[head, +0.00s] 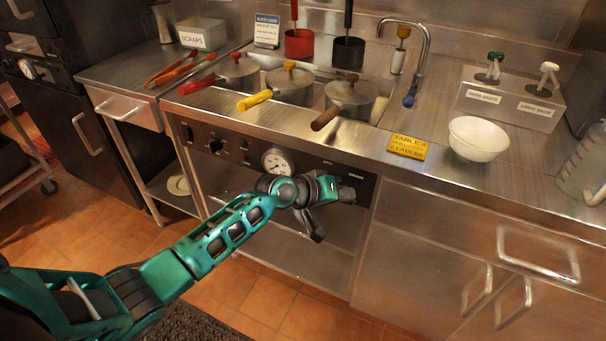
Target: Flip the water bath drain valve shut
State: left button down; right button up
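The water bath is a steel well in the counter with three lidded pots (291,86) in it. Their handles are red, yellow and brown. Its front panel carries a round dial gauge (277,160) and a small label (356,176) that seems to read "DRAIN". I cannot make out the drain valve handle; my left wrist covers part of the panel beside the label. My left arm reaches in from the lower left. My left gripper (314,231) hangs pointing down just in front of the panel, over the open shelf space. Its fingers are small and dark, and their opening is unclear. My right gripper is out of view.
Open shelves (310,257) lie below the panel. Closed cabinets with bar handles (477,290) stand to the right. The floor in front is mostly clear.

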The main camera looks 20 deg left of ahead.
pick_arm(q)
jog(key=shift+d+f, duration=0.25)
jog(key=shift+f, duration=0.2)
dwell(0.5)
jog(key=s+r+p, duration=0.2)
jog(key=s+r, duration=0.5)
jog(key=r, duration=0.4)
jog(key=shift+p, duration=0.4)
jog(key=shift+s+a+f, duration=0.1)
